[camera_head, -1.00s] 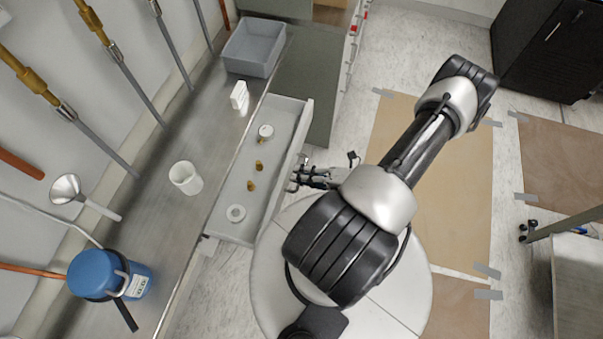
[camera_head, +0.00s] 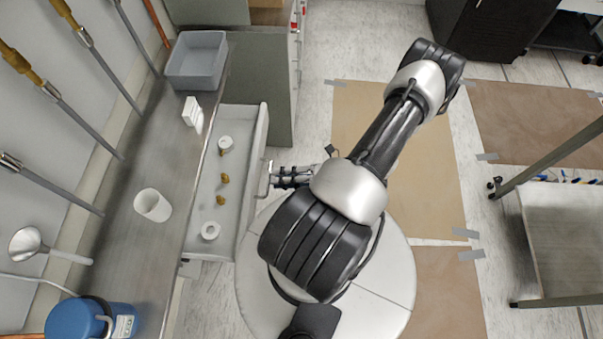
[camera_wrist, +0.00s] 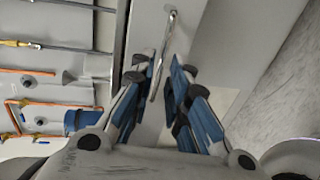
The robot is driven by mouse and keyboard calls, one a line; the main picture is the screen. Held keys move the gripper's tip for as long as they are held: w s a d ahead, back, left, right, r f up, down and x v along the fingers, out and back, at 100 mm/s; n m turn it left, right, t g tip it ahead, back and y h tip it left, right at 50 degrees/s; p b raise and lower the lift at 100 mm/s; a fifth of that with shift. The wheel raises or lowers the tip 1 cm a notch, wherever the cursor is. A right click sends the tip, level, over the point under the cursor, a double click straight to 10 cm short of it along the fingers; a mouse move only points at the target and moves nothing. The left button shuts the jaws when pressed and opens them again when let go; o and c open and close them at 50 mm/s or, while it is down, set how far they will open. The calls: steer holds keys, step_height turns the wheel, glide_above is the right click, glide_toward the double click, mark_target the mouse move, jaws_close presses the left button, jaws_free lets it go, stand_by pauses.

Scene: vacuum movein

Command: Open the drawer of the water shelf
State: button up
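The water shelf's drawer (camera_head: 252,185) stands pulled out from under the metal counter on the left in the head view. Small white ring-like parts (camera_head: 210,231) and brass fittings (camera_head: 221,200) lie inside it. Its bar handle (camera_head: 266,180) is on the drawer front; it also shows in the wrist view (camera_wrist: 171,25). My gripper (camera_head: 277,177) is just outside the drawer front, at the handle. In the wrist view my gripper's fingers (camera_wrist: 166,78) are apart, with the handle running between them and a visible gap at the sides.
A grey cabinet (camera_head: 262,85) stands beyond the drawer. A cart (camera_head: 560,235) stands at right; the floor between is clear.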

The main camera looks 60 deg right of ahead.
steer(key=v, duration=0.7)
steer(key=shift+s, duration=0.3)
steer(key=shift+d+r, duration=0.1)
steer(key=shift+d, duration=0.05)
